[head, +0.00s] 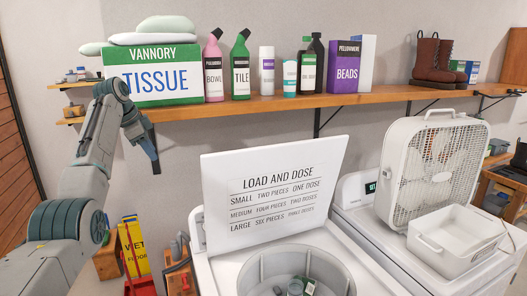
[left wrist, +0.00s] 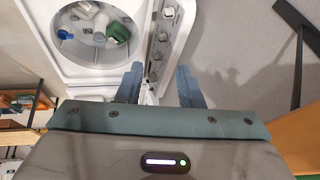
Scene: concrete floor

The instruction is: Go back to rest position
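My left gripper (head: 150,158) hangs at the end of my raised left arm, in front of the wall shelf's left part and left of the open washer. In the left wrist view its two blue-grey fingers (left wrist: 158,74) stand apart with nothing held between them. My right gripper is not in either view. The white washer (head: 222,268) is below, lid up, with a "LOAD AND DOSE" sign (head: 277,188). Its drum (head: 262,272) holds several items, partly cut off by the head view's lower edge. The left wrist view shows green, white and blue items in a round white opening (left wrist: 65,58).
A wooden shelf (head: 370,98) carries a tissue box (head: 155,80), bottles, a beads box (head: 344,72) and boots (head: 435,57). A white fan (head: 432,165) and white bin (head: 460,240) stand on the right machine. A yellow wet-floor sign (head: 135,245) stands at lower left.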

